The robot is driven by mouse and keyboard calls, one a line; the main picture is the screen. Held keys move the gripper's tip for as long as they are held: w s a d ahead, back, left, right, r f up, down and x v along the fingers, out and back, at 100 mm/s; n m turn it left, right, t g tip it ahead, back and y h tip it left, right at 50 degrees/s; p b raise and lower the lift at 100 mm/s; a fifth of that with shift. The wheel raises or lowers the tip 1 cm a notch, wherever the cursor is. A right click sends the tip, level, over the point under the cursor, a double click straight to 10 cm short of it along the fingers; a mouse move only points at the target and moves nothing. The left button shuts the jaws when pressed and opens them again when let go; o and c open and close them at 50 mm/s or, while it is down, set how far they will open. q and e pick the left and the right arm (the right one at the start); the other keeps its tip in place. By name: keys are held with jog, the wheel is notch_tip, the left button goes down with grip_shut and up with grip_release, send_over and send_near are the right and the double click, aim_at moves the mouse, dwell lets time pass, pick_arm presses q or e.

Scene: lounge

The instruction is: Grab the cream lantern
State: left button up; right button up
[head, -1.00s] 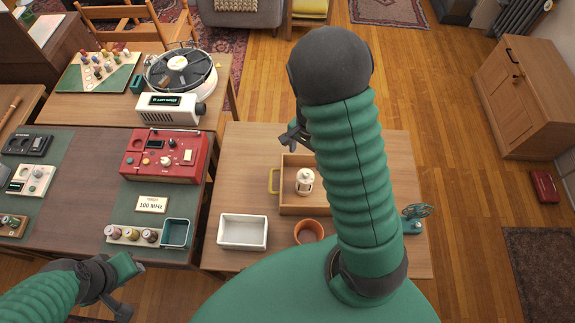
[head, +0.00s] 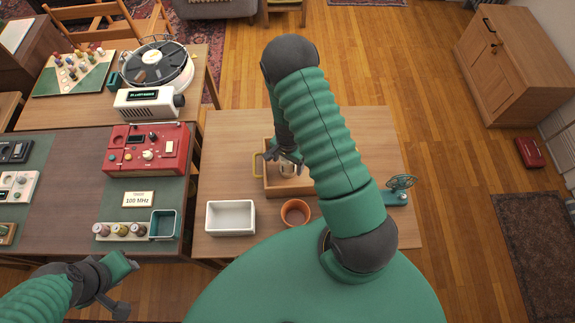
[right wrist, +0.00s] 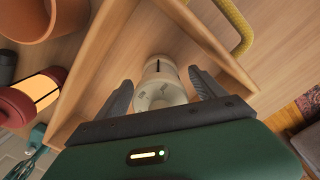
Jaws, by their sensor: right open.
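The cream lantern (right wrist: 160,88) stands in the wooden tray (right wrist: 92,62) with the yellow handle. In the head view the lantern (head: 287,170) is partly hidden by my right gripper (head: 286,158), which is over the tray (head: 285,191). In the right wrist view my right gripper (right wrist: 160,95) is open, with one finger on each side of the lantern. I cannot tell whether the fingers touch it. My left gripper (head: 128,284) is at the lower left of the head view, away from the lantern; its jaws are not clear.
A terracotta pot (head: 295,212) and a white bin (head: 230,217) stand in front of the tray. A small teal fan (head: 400,190) is at the table's right. A red radio (head: 147,149) is on the left table.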

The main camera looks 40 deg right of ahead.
jog(key=shift+w+d+f, duration=0.15)
jog(key=shift+d, duration=0.1)
jog(key=shift+c, duration=1.5)
jog(key=shift+a, duration=0.2)
jog(key=c, duration=1)
grip_shut()
jog(key=shift+d, duration=0.1)
jog(key=shift+r, duration=0.2)
